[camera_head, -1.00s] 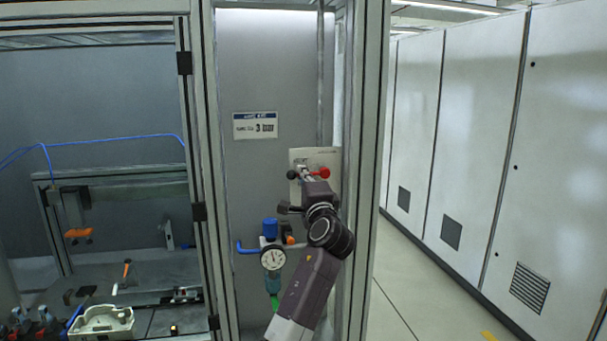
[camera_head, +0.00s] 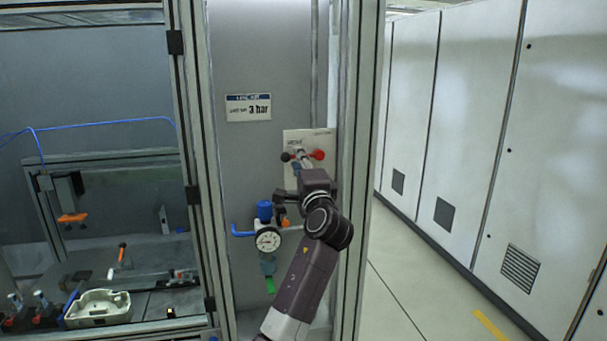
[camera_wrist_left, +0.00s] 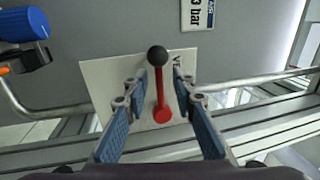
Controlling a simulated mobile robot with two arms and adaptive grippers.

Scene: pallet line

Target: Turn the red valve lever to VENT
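The red valve lever (camera_wrist_left: 159,86) has a black ball knob and a round red hub. In the head view its red hub (camera_head: 318,155) is at the right and its black knob (camera_head: 286,157) at the left, beside the VENT lettering. It sits on a pale plate (camera_head: 322,140) on the grey panel. My left gripper (camera_head: 303,160) is in front of the plate and hides the lever's middle. In the left wrist view the open left gripper (camera_wrist_left: 160,80) has one finger on each side of the lever, with gaps visible. My right gripper is out of view.
A pressure gauge (camera_head: 268,239) with a blue-capped regulator (camera_head: 264,211) is below left of the plate. A "3 bar" label (camera_head: 248,107) is above it. An aluminium post (camera_head: 362,180) stands close on the right. White cabinets (camera_head: 455,130) line the aisle.

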